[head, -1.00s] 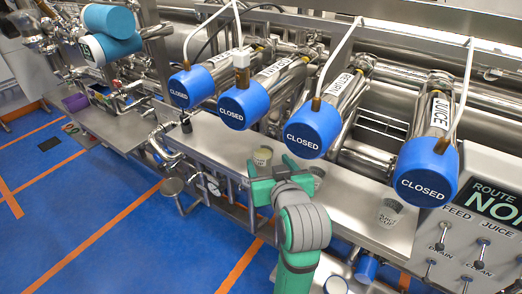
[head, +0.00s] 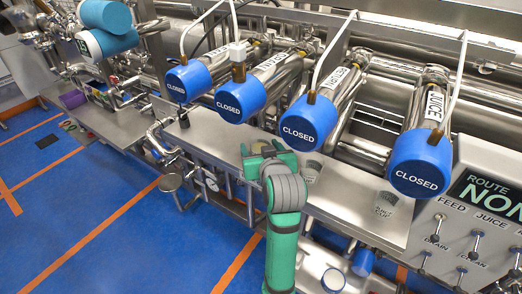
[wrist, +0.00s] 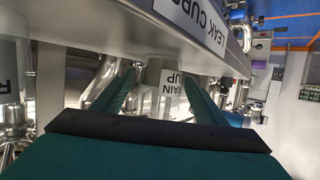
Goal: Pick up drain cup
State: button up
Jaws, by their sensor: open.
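The drain cup (wrist: 172,80), a pale cup with a partly covered "DRAIN CUP" label, stands between my open fingers in the wrist view. In the head view the drain cup (head: 259,146) is mostly hidden behind my gripper (head: 263,150), on the steel shelf below the blue-capped valves. My gripper (wrist: 158,85) is open, with one green finger on each side of the cup. I cannot tell whether either finger touches it.
Another cup (head: 311,171) stands just right of my gripper; a clear one with an "R" label (wrist: 10,75) is at the wrist view's left. The juice cup (head: 385,205) is further right. Blue valve caps (head: 309,120) hang above the steel shelf (head: 345,198).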

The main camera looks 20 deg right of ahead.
jog(key=c, duration=1.2)
jog(key=shift+o, duration=0.2)
jog(key=shift+r, duration=0.15)
